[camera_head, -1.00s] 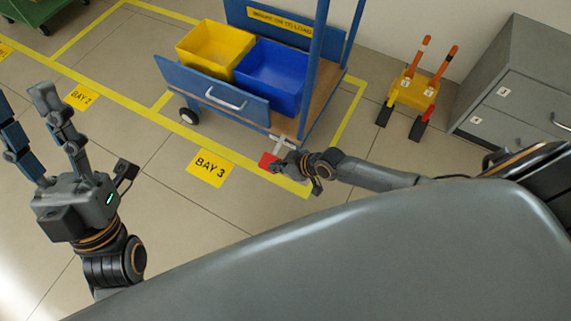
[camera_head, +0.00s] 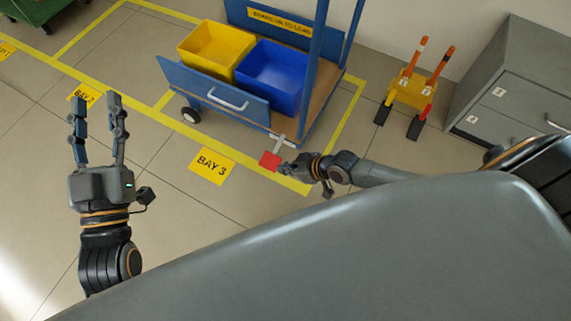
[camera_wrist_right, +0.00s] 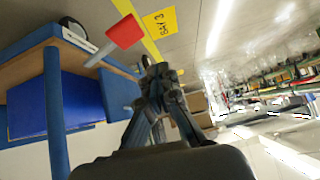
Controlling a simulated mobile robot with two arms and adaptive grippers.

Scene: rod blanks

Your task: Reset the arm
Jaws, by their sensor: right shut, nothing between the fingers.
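My left gripper (camera_head: 96,104) is open and empty at the left of the head view, its two fingers pointing up the picture above the floor. My right gripper (camera_head: 287,169) is shut and empty near the lower edge of the blue cart, just right of a red pedal (camera_head: 270,160) on a grey lever. In the right wrist view the closed fingers of my right gripper (camera_wrist_right: 160,75) show at the middle, apart from the red pedal (camera_wrist_right: 124,32), which is up and to the left.
The blue cart (camera_head: 222,111) carries a yellow bin (camera_head: 215,50) and a blue bin (camera_head: 272,75). A yellow stand with orange-topped rods (camera_head: 412,90) and a grey cabinet (camera_head: 513,85) stand at right. Open floor lies around the BAY 3 mark (camera_head: 212,165).

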